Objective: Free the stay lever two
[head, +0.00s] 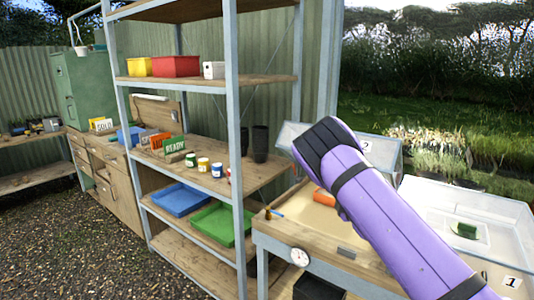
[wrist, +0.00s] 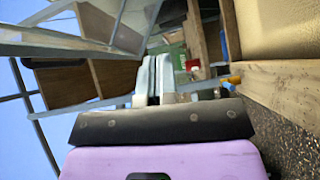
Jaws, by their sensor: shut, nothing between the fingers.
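A clear-lidded frame with a "2" label (head: 367,146) stands at the back of the workbench, partly hidden behind my arm. A small knob with a blue rod (head: 276,214) sits at the bench's left edge; a yellow-orange knob (wrist: 232,80) by a blue piece shows in the wrist view. I cannot tell whether either is stay lever two. My gripper (wrist: 154,80) has its two pale fingers together, with nothing between them, apart from the bench edge. In the head view my arm hides the fingers.
The workbench (head: 290,238) has a pale top, an orange cylinder (head: 324,197) and a round dial (head: 299,257). Metal-post shelving (head: 235,120) with trays and pots stands close on the left.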

